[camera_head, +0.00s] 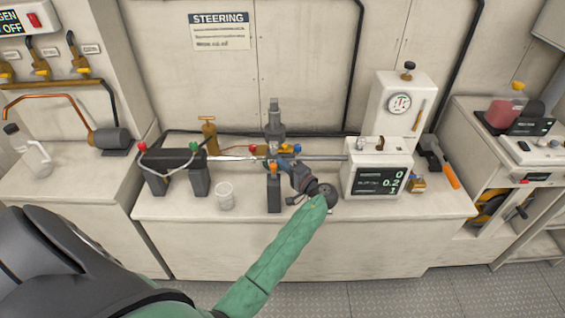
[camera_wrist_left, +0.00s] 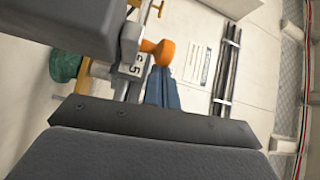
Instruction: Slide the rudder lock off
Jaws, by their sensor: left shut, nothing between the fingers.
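A steel rod (camera_head: 325,157) runs left to right above the white bench, towards a white box. Several fittings sit along it near the middle, including an upright grey fitting (camera_head: 274,122) and a dark post with an orange top (camera_head: 273,192). I cannot tell which is the rudder lock. My left gripper (camera_head: 290,165) is shut and empty, close to these fittings at the front right; I cannot tell if it touches them. The left wrist view shows an orange knob (camera_wrist_left: 156,51) beside a grey marked piece (camera_wrist_left: 133,66). My right gripper is not in view.
A white box with a digital display (camera_head: 380,181) stands at the rod's right end. A hammer with an orange handle (camera_head: 449,174) lies further right. A white cup (camera_head: 225,196) stands left of my gripper.

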